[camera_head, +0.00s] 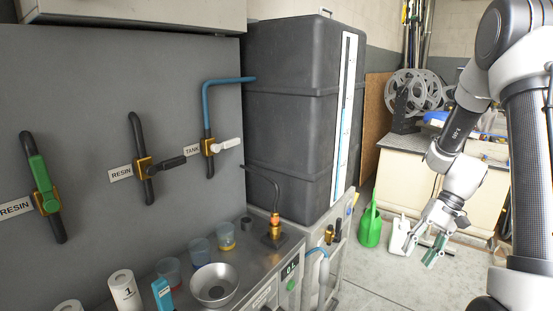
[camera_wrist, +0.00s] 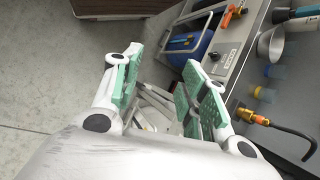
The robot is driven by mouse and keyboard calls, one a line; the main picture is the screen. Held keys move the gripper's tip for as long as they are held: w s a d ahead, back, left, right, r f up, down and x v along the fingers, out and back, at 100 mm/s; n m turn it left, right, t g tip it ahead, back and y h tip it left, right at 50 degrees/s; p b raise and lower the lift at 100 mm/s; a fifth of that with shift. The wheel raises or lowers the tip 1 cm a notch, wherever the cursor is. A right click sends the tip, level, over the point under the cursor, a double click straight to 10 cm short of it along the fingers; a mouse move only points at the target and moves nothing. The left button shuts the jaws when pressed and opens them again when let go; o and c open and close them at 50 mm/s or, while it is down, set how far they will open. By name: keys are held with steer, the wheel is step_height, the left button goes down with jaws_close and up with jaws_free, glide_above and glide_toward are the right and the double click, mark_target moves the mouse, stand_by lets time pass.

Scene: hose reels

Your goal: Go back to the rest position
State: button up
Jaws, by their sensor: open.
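My gripper (camera_head: 431,247) hangs at the right of the head view, above the floor and clear of the bench. Its two fingers with green pads stand apart with nothing between them. In the wrist view my gripper (camera_wrist: 158,95) shows the same open fingers, with part of a grey frame visible beyond them. My arm comes down from the upper right in the head view.
A metal bench (camera_head: 258,262) holds a bowl (camera_head: 214,284), cups and a nozzle (camera_head: 275,228). A dark tank (camera_head: 295,120) stands behind it. A green watering can (camera_head: 371,226) and a white jug (camera_head: 399,234) are near my gripper. Reels (camera_head: 414,90) sit on a cabinet.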

steer(key=s+r+n+t+h, duration=0.2)
steer(key=s+r+t+h, duration=0.1)
steer(key=s+r, duration=0.5)
steer(key=s+a+r+n+t+h, duration=0.1)
steer(key=s+r+t+h, duration=0.2)
steer(key=s+r, duration=0.5)
step_height(320, 180, up, 6)
steer(key=shift+a+f+n+t, duration=0.15)
steer(key=shift+n+t, duration=0.25)
steer(key=shift+t, duration=0.2)
